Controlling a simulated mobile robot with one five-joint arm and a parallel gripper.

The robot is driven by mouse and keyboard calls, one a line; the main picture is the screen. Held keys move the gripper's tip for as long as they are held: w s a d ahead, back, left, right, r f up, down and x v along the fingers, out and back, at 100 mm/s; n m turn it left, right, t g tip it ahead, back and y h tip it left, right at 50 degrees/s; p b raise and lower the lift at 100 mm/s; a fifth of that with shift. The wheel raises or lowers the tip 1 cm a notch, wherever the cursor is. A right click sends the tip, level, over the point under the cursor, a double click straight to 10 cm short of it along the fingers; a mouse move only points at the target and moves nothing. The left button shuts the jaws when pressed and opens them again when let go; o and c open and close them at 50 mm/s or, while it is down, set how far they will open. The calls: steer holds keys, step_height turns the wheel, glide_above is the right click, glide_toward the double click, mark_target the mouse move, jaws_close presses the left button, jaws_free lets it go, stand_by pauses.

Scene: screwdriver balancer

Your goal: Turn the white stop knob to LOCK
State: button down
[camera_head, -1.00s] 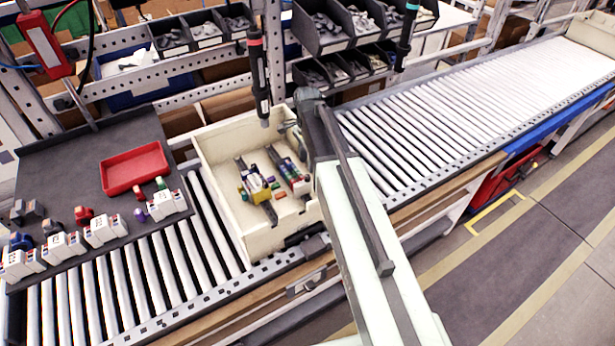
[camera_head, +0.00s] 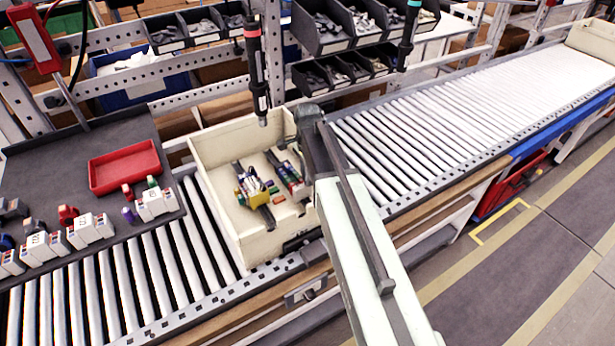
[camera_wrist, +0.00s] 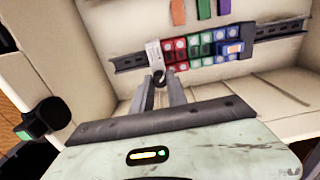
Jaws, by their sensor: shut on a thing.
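The white stop (camera_wrist: 154,55) is a narrow pale block at the left end of a row of red, green and blue terminal blocks (camera_wrist: 205,48) on a dark rail, in the wrist view. My gripper (camera_wrist: 162,80) reaches to the lower end of this stop. Its two grey fingers are close together around a small dark part there, which appears to be the stop's knob. The fingers cover most of it, so its setting cannot be read. In the head view, my arm hides the gripper. The cream bin (camera_head: 217,147) holds the rails and coloured blocks.
The bin stands on a roller conveyor (camera_head: 430,125); its walls rise close around my gripper. A black hanging screwdriver (camera_head: 257,75) hangs over the bin's far side. A dark mat (camera_head: 60,175) with a red tray (camera_head: 125,167) lies at left.

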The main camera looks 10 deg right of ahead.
steer(key=shift+n, duration=0.3)
steer(key=n, duration=0.3)
steer(key=shift+n, duration=0.3)
steer(key=n, duration=0.4)
steer(key=shift+n, duration=0.3)
steer(key=n, duration=0.4)
steer(key=shift+n, duration=2.5)
steer(key=c, duration=1.3)
jaws_free()
